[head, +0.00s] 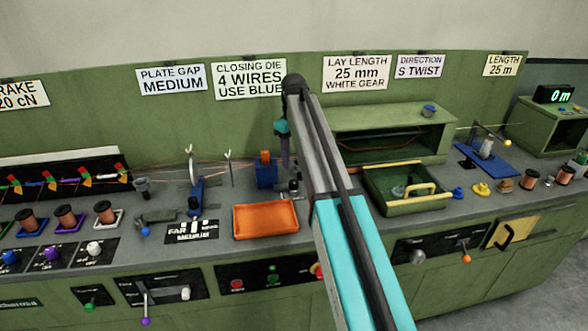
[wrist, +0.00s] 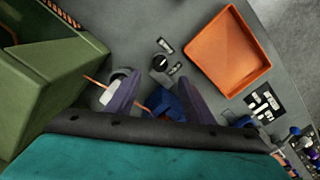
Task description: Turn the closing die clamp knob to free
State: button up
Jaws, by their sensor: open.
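The closing die block (head: 267,174) is blue and stands on the grey bench below the closing die sign; in the wrist view part of the blue block (wrist: 165,102) shows between my fingers. A small round black knob with a white mark (wrist: 159,62) lies just beyond the fingertips, with a small label on either side of it. I cannot read the labels or tell its setting. My gripper (head: 285,160) points down above the bench beside the blue block. Its two purple fingers (wrist: 157,78) are apart, with nothing gripped.
An orange tray (head: 265,219) lies in front of the block. A green housing (head: 395,133) and a green bin with a yellow handle (head: 407,190) stand to the right. A copper-coloured wire (wrist: 95,80) runs near the fingers. Bare bench shows around the knob.

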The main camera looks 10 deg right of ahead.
notch_tip(320, 180, up, 4)
jog(key=shift+b, duration=0.3)
jog(key=shift+r, duration=0.1)
